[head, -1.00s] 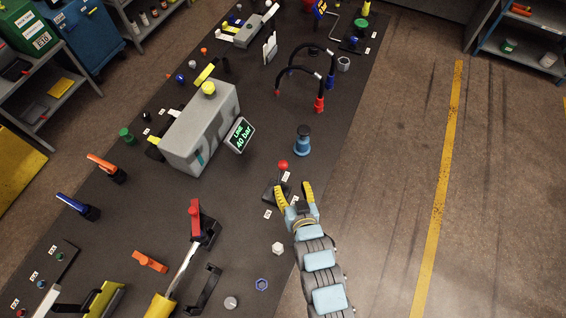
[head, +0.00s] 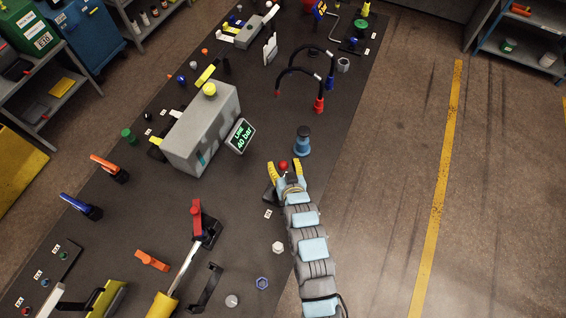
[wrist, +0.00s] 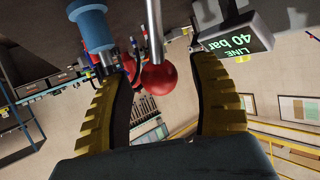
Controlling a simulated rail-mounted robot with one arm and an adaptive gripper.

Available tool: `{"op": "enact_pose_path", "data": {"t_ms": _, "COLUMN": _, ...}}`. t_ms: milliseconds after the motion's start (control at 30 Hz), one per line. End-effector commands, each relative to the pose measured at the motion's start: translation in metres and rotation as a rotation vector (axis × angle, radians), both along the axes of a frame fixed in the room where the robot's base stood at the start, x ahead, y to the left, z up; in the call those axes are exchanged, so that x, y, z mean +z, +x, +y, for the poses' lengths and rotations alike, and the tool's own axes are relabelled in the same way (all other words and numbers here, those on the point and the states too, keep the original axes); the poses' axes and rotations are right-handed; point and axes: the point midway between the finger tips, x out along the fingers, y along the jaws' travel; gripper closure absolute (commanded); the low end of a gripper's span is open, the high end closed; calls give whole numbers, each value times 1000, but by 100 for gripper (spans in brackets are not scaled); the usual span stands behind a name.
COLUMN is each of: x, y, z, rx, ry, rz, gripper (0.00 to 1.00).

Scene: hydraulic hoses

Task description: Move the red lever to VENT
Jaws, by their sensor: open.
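The red lever's ball knob (head: 283,165) stands on a thin metal stem near the right edge of the dark bench. It also shows in the wrist view (wrist: 159,79), with its stem (wrist: 154,35). My gripper (head: 284,170) is open around the knob, with one yellow finger on each side. In the wrist view the knob lies between the fingertips, with a gap to the right finger; I cannot tell whether the left finger touches it. The lever's base (head: 270,195) is partly hidden by my gripper. A small white label (head: 267,214) lies beside it; its text is too small to read.
A grey box (head: 195,135) carries a screen (head: 240,135) reading "LINE 40 bar". A blue cylinder (head: 303,140) stands just beyond my gripper. Hoses with red ends (head: 319,104) are farther back. The floor right of the bench is clear.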

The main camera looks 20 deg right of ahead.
Motion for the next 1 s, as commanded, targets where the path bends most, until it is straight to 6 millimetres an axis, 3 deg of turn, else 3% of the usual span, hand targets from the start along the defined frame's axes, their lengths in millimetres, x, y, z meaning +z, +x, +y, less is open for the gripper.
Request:
{"op": "enact_pose_path", "data": {"t_ms": 467, "x": -4, "y": 5, "z": -1, "rx": 0, "ry": 1, "rz": 3, "gripper": 38}}
{"op": "enact_pose_path", "data": {"t_ms": 600, "x": -4, "y": 5, "z": -1, "rx": 0, "ry": 1, "rz": 3, "gripper": 79}}
{"op": "enact_pose_path", "data": {"t_ms": 700, "x": -4, "y": 5, "z": -1, "rx": 0, "ry": 0, "rz": 2, "gripper": 100}}
{"op": "enact_pose_path", "data": {"t_ms": 1000, "x": -4, "y": -1, "z": 9, "rx": 3, "ry": -63, "rz": -58, "gripper": 100}}
